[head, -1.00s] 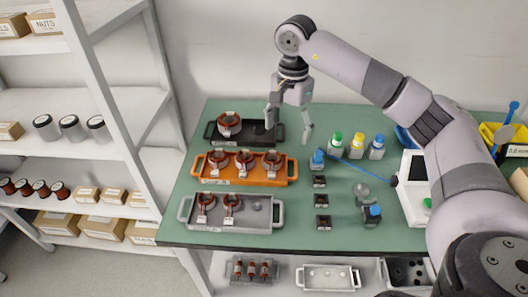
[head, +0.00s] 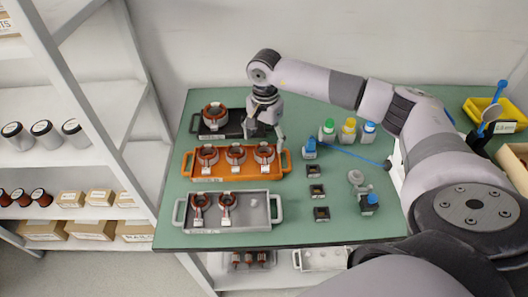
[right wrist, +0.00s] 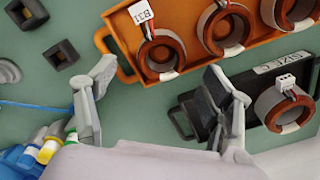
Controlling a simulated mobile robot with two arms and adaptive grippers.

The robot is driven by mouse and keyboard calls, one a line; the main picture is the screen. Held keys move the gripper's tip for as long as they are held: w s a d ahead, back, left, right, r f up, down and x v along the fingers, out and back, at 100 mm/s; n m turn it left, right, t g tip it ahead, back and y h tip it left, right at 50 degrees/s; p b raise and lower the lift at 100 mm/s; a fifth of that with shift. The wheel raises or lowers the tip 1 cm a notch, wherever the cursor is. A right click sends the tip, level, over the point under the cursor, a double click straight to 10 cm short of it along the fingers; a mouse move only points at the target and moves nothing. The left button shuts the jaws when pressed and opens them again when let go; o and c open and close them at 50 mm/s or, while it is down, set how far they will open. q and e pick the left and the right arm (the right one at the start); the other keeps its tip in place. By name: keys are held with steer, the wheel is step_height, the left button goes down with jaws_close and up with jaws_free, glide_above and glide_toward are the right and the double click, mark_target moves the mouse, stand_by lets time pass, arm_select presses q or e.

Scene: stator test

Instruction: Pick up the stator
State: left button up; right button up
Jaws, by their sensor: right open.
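Several copper-and-grey stators sit in three trays on the green table. One stator (head: 214,115) is in the black tray (head: 203,133); it also shows in the right wrist view (right wrist: 285,108). Three stators (head: 235,154) stand in a row in the orange tray (head: 222,178). Two stators (head: 226,204) are in the left half of the grey tray (head: 252,222). My right gripper (head: 264,138) is open and empty, over the right ends of the black and orange trays. My left gripper is not in view.
Bottles with green (head: 327,132), yellow (head: 348,131) and blue caps stand right of the trays. Small dark square parts (head: 316,190) line the middle of the table. A white shelf (head: 120,100) stands at the left.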

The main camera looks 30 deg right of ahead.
mark_target(264, 152)
steer(key=shift+s+a+f+p, duration=0.1)
steer(key=shift+f+p, duration=0.4)
steer(key=shift+f, duration=0.45)
step_height(264, 152, down, 4)
steer(key=shift+r+p, duration=0.25)
steer(key=shift+p, duration=0.3)
steer(key=shift+f, duration=0.2)
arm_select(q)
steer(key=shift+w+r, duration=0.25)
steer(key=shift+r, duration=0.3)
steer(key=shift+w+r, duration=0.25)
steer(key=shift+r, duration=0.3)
